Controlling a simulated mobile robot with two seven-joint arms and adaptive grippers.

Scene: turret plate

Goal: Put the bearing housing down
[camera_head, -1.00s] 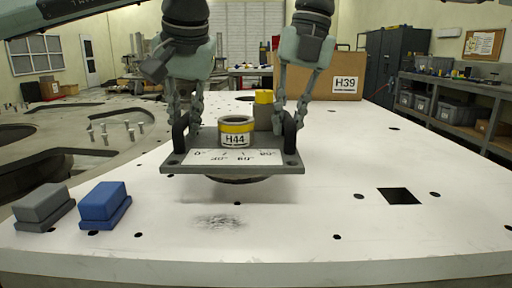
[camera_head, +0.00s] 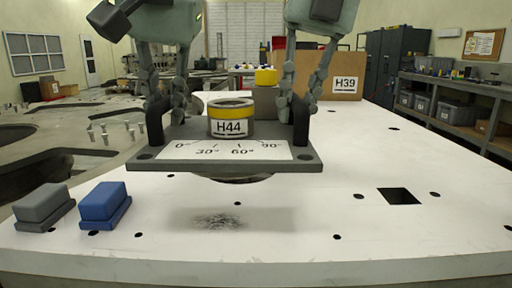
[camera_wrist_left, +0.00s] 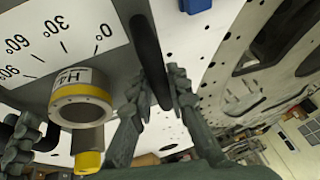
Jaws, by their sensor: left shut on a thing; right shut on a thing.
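The bearing housing (camera_head: 231,128), a grey cylinder with a yellow band and an H44 label, sits upright on a grey plate (camera_head: 148,164) with a white angle scale. A rounded part shows under the plate, which appears held above the white table (camera_head: 300,235). My left gripper (camera_head: 166,112) is shut on the plate's left black handle (camera_head: 155,122). My right gripper (camera_head: 291,112) is shut on the right black handle (camera_head: 301,122). In the left wrist view, my left gripper (camera_wrist_left: 158,95) is at a black handle (camera_wrist_left: 147,50), and the housing (camera_wrist_left: 82,105) is beside it.
A blue block (camera_head: 104,203) and a grey block (camera_head: 43,206) stand at the table's left. The tabletop has small holes, a square opening (camera_head: 398,196) and a dark scuffed patch (camera_head: 218,221). A yellow-topped grey post (camera_head: 265,98) and an H39 box (camera_head: 328,75) are behind.

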